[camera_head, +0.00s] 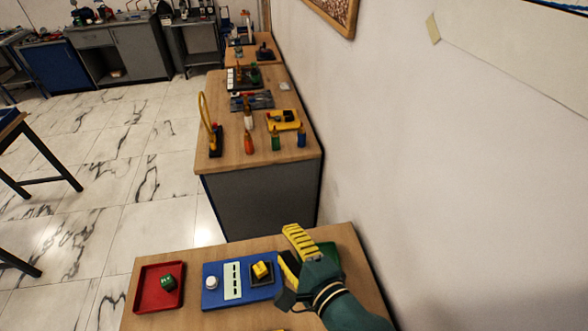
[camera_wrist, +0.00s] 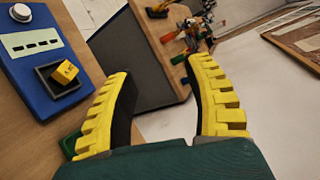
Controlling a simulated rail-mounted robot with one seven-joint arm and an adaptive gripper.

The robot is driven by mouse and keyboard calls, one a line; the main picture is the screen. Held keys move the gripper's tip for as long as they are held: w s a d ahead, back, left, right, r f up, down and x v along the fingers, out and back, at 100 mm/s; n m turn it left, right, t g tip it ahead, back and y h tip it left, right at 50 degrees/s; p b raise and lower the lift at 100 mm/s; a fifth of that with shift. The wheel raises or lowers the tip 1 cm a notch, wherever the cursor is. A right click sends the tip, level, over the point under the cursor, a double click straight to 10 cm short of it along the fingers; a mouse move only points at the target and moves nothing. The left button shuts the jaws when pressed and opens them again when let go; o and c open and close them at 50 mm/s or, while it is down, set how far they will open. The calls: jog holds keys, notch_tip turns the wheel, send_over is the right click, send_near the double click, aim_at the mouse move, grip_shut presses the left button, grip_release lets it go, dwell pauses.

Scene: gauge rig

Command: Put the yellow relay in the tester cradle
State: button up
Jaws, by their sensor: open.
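The yellow relay (camera_head: 261,269) is a small yellow block with dark marks. It sits within the black square tester cradle (camera_wrist: 50,93) on the blue tester (camera_head: 213,298). In the wrist view the relay (camera_wrist: 65,72) looks turned relative to the cradle walls; I cannot tell if it is fully seated. My gripper (camera_head: 294,256) is to the right of the cradle, apart from the relay. Its yellow ribbed fingers are spread with nothing between them in the wrist view (camera_wrist: 163,68).
The tester has a white button (camera_head: 211,282) and a pale marked panel (camera_head: 232,281). A red tray (camera_head: 146,298) holding a green block (camera_head: 167,282) lies to the left. A green tray (camera_head: 329,258) is partly hidden under my gripper. A wall is at right.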

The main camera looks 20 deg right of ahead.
jog(key=s+r+n+t+h, duration=0.2)
jog(key=r+n, duration=0.7)
jog(key=r, duration=0.5)
jog(key=s+r+n+t+h, duration=0.2)
jog(key=s+r+n+t, duration=0.3)
jog(key=r+n, duration=0.4)
notch_tip(320, 180, up, 6)
jog(key=shift+a+r+t+h, duration=0.25)
jog(key=shift+t+h, duration=0.15)
jog(key=shift+t, duration=0.1)
jog(key=shift+w, duration=0.1)
